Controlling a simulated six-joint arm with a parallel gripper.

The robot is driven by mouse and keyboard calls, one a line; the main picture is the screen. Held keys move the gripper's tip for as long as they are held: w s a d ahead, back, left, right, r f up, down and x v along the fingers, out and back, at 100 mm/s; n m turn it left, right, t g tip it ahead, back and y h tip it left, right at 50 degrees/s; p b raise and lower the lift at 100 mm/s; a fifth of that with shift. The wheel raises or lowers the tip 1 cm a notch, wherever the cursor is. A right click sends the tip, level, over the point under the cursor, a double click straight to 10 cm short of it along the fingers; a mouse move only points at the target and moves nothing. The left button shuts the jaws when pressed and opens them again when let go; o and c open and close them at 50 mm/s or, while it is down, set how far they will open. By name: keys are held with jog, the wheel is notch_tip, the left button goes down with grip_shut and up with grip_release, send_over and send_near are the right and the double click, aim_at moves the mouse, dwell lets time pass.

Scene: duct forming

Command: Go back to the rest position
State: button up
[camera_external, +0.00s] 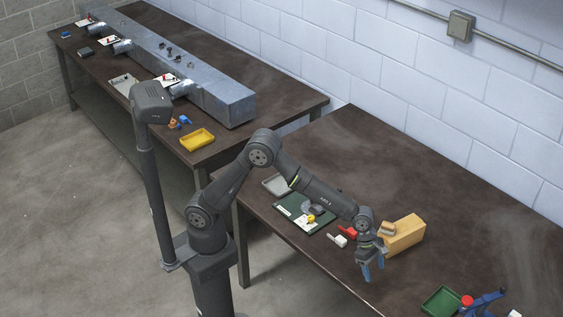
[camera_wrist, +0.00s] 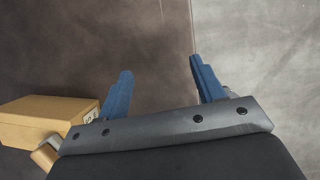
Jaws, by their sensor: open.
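My gripper (camera_external: 372,268) has blue fingers and hangs over the right-hand dark table (camera_external: 460,220), near its front edge. In the wrist view, my gripper (camera_wrist: 160,85) has its two blue fingers spread apart with nothing between them. Beyond the fingers the wrist view shows bare brown table (camera_wrist: 90,45) on the left and grey floor (camera_wrist: 260,50) on the right. My arm is stretched out to the right from its base in the external view.
A tan box (camera_external: 404,235) stands just right of my gripper, and also at the wrist view's left (camera_wrist: 40,122). A dark green board (camera_external: 300,215), a red item (camera_external: 347,231) and a green tray (camera_external: 441,302) lie nearby. A long metal duct (camera_external: 180,65) lies on the far table.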

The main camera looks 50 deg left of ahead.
jog(key=w+f, duration=0.3)
jog(key=w, duration=0.2)
jog(key=w+f, duration=0.2)
jog(key=shift+w+a+f, duration=0.3)
jog(key=shift+w+a, duration=0.05)
jog(key=shift+f, duration=0.85)
